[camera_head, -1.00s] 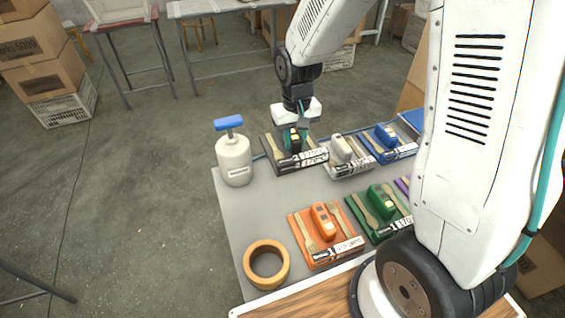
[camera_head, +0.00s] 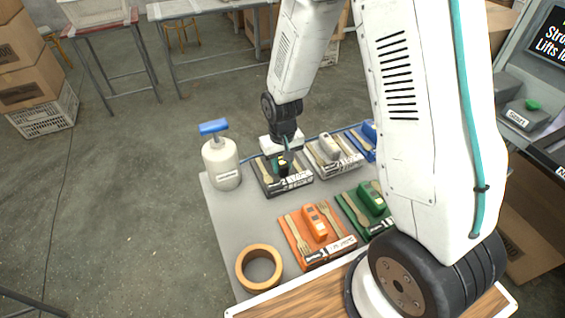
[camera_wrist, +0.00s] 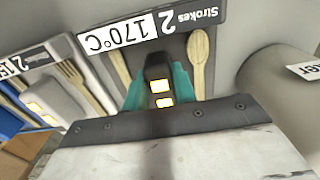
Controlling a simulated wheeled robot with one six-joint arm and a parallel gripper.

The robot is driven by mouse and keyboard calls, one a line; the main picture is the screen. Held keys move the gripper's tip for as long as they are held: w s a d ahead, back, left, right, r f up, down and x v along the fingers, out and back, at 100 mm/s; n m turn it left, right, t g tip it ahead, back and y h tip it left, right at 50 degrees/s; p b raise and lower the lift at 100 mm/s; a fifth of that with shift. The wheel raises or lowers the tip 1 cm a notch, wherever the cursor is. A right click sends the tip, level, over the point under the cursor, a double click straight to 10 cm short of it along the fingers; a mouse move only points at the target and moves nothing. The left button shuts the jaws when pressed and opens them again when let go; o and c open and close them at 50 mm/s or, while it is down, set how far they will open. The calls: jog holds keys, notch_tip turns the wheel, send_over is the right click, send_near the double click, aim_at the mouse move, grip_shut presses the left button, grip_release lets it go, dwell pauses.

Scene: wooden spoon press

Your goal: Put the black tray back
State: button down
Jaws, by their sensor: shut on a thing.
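The black tray (camera_head: 268,187) is at the back left of the grey tabletop, next to the white bottle. In the wrist view its label (camera_wrist: 150,28) reads 170°C and 2 Strokes, and a wooden spoon (camera_wrist: 200,62) lies on it. My gripper (camera_head: 283,163) is directly over the tray. In the wrist view its teal fingers (camera_wrist: 160,92) are shut on the black handle block (camera_wrist: 158,70) in the tray's middle. The arm's end hides part of the tray in the head view. I cannot tell whether the tray's underside touches the table.
The white tray (camera_head: 345,166) stands close on the right, with a blue tray (camera_head: 360,143) beyond. Orange (camera_head: 292,228) and green (camera_head: 352,213) trays are in front. A white bottle with blue top (camera_head: 222,170) is close left. A wooden ring (camera_head: 247,285) lies front left.

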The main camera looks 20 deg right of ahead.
aim_at(282, 162)
jog(key=shift+f, duration=0.15)
jog(key=c, duration=1.1)
grip_release()
notch_tip(282, 162, up, 13)
jog(key=shift+t, duration=0.6)
jog(key=s+d+r, duration=0.1)
jog(key=s+r, duration=0.5)
jog(key=s, duration=0.2)
jog(key=s+d+r, duration=0.1)
jog(key=s+r, duration=0.4)
jog(key=s, duration=0.3)
jog(key=s+d+r, duration=0.1)
jog(key=s+r, duration=0.5)
jog(key=s, duration=0.2)
jog(key=shift+s+d+r, duration=0.15)
jog(key=shift+r, duration=0.15)
